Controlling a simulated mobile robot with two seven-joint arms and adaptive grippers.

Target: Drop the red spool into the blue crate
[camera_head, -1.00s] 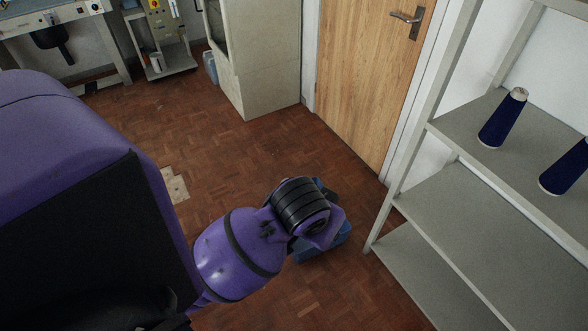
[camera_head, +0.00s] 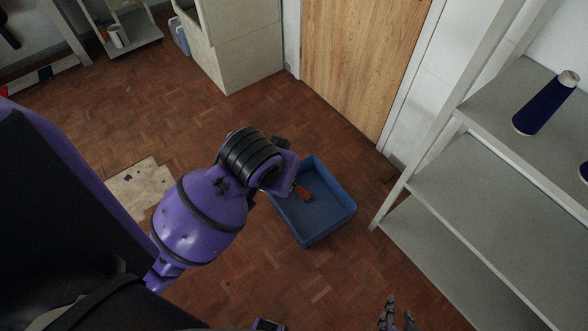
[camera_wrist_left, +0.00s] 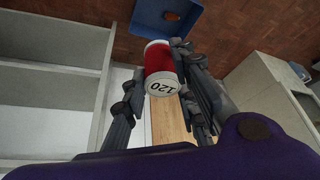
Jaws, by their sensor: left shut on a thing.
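The red spool (camera_wrist_left: 160,62) with white ends, one marked 120, is held between the dark fingers of my left gripper (camera_wrist_left: 159,58) in the left wrist view. The spool is hidden in the head view, where my purple left wrist covers most of that gripper. The blue crate (camera_head: 333,220) stands on the floor, just right of and beyond my left wrist, its far left part partly covered. It also shows at the top of the left wrist view (camera_wrist_left: 195,27), apart from the spool. My right gripper (camera_head: 398,317) shows at the bottom edge, its fingers apart and empty.
A small orange object (camera_head: 303,193) lies in the crate. A grey shelf rack (camera_head: 470,205) stands at the right with a dark blue cone spool (camera_head: 545,103) on it. A wooden door (camera_head: 360,60) and a pale cabinet (camera_head: 245,50) are behind. Floor around the crate is clear.

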